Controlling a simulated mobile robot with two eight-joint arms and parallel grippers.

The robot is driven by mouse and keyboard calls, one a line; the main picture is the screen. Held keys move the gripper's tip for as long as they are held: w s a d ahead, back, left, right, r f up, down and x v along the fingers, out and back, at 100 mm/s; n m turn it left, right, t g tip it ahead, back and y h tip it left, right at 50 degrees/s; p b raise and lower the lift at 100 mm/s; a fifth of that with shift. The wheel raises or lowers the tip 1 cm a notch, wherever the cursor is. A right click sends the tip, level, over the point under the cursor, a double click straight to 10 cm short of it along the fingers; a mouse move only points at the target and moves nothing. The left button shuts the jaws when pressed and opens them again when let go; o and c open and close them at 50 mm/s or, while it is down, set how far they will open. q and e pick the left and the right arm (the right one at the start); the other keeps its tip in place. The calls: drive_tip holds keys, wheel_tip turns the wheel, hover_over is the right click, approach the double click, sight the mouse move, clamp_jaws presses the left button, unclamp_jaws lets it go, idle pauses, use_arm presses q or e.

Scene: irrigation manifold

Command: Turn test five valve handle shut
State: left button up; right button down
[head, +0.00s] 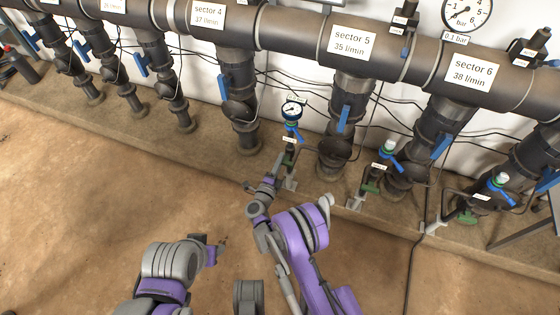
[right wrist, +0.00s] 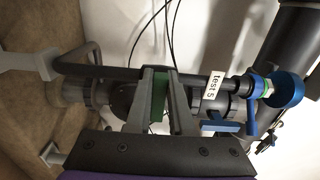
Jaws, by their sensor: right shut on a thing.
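The test five valve stands on a thin dark pipe with a white "test 5" label (right wrist: 214,88) in the right wrist view. Its green handle (right wrist: 160,88) shows as a strip between the two fingers of my right gripper (right wrist: 160,75), which is shut on it. The fingers hide much of the handle, so I cannot tell its exact angle to the pipe. In the head view my right gripper (head: 268,184) reaches the small pipe below the blue-rimmed gauge (head: 292,110). My left gripper (head: 222,243) is low over the floor, empty-looking and too small to read.
A blue lever (right wrist: 222,127) sits beside the label. Sector 5's thick pipe (head: 340,140) with its blue handle (head: 344,118) stands to the right. Another test outlet with a green handle (head: 371,187) is further right. The brown floor (head: 100,200) at left is clear.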

drive_tip(key=c, duration=0.8)
unclamp_jaws()
drive_tip(key=shift+s, duration=0.1)
drive_tip(key=p+v, duration=0.2)
drive_tip(key=v, duration=0.8)
drive_tip(key=shift+s, duration=0.35)
drive_tip(key=shift+a, duration=0.1)
